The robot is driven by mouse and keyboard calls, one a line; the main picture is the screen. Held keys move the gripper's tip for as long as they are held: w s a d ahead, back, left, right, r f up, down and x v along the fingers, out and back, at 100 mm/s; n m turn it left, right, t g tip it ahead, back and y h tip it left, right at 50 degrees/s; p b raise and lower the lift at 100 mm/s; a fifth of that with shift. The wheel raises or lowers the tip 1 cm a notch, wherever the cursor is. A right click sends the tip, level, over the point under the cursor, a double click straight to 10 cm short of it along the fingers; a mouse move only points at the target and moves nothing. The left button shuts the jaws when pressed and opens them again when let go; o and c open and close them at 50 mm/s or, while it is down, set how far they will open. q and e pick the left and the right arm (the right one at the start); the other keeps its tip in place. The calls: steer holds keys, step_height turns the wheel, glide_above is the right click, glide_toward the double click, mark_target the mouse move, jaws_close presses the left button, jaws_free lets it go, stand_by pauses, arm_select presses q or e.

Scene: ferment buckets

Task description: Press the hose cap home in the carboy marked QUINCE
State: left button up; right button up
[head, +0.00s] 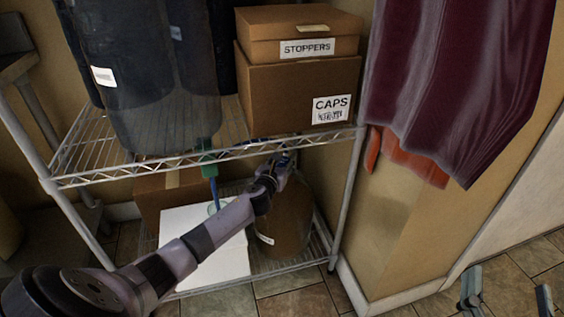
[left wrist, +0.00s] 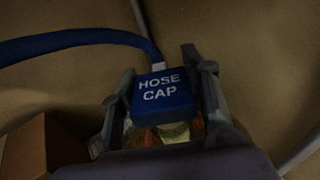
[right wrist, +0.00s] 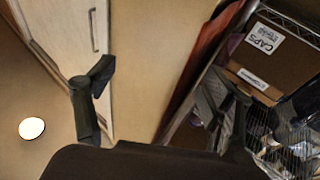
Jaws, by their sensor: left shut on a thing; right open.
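The hose cap (left wrist: 165,95) is a blue block with white lettering in the left wrist view. My left gripper (left wrist: 160,75) is shut on it, one finger on each side. Orange and yellowish glints show just below the cap, perhaps a bottle neck; whether the cap is seated cannot be told. In the head view my left gripper (head: 284,166) is at the top of a dark brown carboy (head: 288,222) on the lower shelf and hides its mouth. The carboy's small white label is unreadable. My right gripper (head: 508,292) is open and empty at the lower right.
A blue hose (left wrist: 75,42) runs left from the cap. The upper wire shelf (head: 100,180) passes close above my left gripper, holding dark vessels (head: 150,80) and the CAPS box (head: 285,95). A white sheet or panel (head: 180,225) lies left of the carboy. Dark red cloth (head: 450,75) hangs right.

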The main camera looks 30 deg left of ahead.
steer(key=shift+r, duration=0.25)
steer(key=shift+f, duration=0.15)
steer(key=shift+f, duration=0.55)
steer(key=shift+r, duration=0.15)
arm_select(q)
steer(key=shift+f, duration=0.5)
arm_select(e)
steer(key=r, duration=0.1)
steer(key=r+t, duration=0.1)
steer(key=shift+s+a+r+y, duration=0.15)
steer(key=shift+s+r+y, duration=0.15)
steer(key=shift+r+y, duration=0.1)
arm_select(q)
steer(key=shift+f+b, duration=0.15)
steer(key=shift+b, duration=0.15)
arm_select(e)
steer(key=shift+s+r, duration=0.1)
stand_by(0.3)
steer(key=shift+r+t, duration=0.2)
steer(key=shift+t, duration=0.1)
